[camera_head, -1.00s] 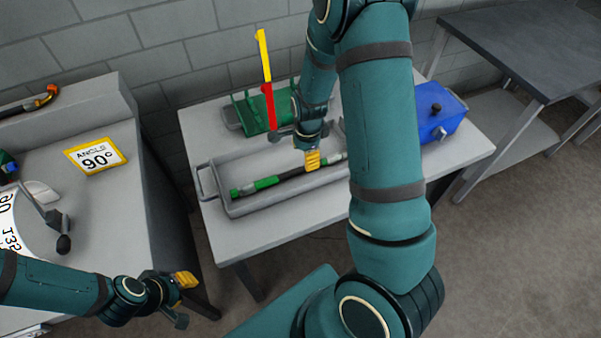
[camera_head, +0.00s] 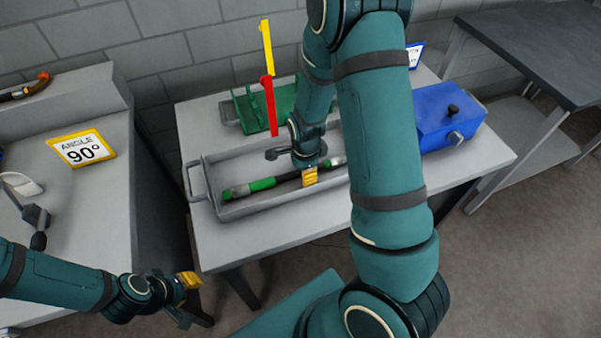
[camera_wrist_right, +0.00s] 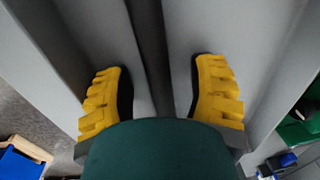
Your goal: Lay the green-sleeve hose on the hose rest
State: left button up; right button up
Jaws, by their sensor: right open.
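The green-sleeve hose (camera_head: 262,184), black with green bands, lies lengthwise in a long grey tray (camera_head: 231,210) on the middle table. My right gripper (camera_head: 310,177) is down at the tray over the hose's right half. In the right wrist view my open right gripper (camera_wrist_right: 160,98) has its yellow fingers apart, with the dark hose (camera_wrist_right: 150,45) running between them; neither finger appears to touch it. My left gripper (camera_head: 186,296) is away from the hose, at the lower left; its finger opening is unclear. I cannot tell which thing is the hose rest.
Behind the tray stand a green slotted holder (camera_head: 246,108) and a red and yellow upright piece (camera_head: 269,100). A blue box (camera_head: 440,115) is at right. The left bench holds an "ANGLE 90°" sign (camera_head: 83,150) and an orange-ended hose (camera_head: 30,88). A dark table (camera_head: 540,45) stands far right.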

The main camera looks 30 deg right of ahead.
jog(key=shift+a, duration=0.1)
grip_shut()
dwell(0.4)
